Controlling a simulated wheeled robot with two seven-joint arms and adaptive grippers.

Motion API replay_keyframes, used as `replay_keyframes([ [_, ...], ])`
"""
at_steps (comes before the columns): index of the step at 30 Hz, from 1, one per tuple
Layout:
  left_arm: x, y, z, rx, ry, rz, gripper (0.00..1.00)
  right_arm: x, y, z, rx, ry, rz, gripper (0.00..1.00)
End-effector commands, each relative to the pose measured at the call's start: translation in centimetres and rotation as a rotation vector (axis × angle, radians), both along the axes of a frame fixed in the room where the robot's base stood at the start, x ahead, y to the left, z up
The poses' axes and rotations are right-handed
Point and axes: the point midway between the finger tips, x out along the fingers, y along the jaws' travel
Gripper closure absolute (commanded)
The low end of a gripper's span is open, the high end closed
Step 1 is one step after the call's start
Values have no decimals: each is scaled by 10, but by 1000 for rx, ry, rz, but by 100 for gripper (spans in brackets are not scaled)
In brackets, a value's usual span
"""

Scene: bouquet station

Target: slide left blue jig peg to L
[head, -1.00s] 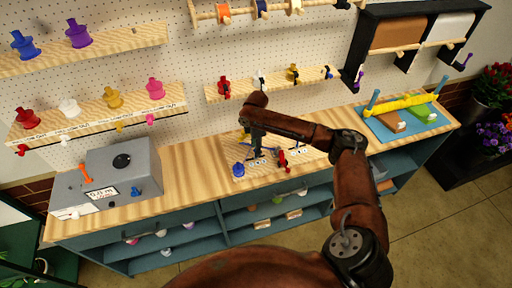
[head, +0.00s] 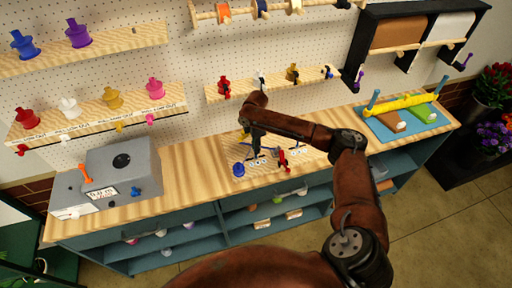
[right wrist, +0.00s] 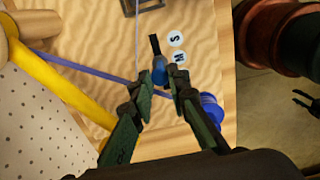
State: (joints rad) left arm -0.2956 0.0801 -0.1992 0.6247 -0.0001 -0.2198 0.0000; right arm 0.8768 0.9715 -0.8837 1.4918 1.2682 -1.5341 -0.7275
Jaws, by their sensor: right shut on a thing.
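The left blue jig peg (right wrist: 160,72) shows between my right fingertips in the right wrist view, with a dark pointer at its top. My right gripper (right wrist: 160,92) is shut on it. Round white marks S (right wrist: 176,39) and M (right wrist: 181,57) lie just right of the peg; no L mark is readable. In the head view my right gripper (head: 250,148) is low over the left part of the wooden jig board (head: 228,153), and the peg is too small to make out. My left gripper is out of view.
A blue spool (head: 238,169) stands at the board's left front; it also shows beside the right finger (right wrist: 212,108). A blue ribbon (right wrist: 85,67) crosses the board. A red peg (head: 283,158) stands farther right. A grey machine (head: 125,165) is left.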

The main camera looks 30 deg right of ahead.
Motion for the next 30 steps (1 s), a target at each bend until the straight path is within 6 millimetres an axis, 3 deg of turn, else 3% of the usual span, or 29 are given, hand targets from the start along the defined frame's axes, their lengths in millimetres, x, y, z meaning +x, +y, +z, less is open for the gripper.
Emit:
replay_keyframes([
  [4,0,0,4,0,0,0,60,1,6,0,1,2,1,100],
  [11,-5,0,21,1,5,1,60,7,33,2,3,2,2,100],
  [19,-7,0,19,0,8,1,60,8,37,-1,5,1,3,100],
  [20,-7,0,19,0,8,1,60,8,37,-1,5,0,3,82],
  [27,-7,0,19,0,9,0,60,8,35,-1,2,1,0,67],
  [30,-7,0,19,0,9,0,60,8,34,-1,2,1,-1,67],
])
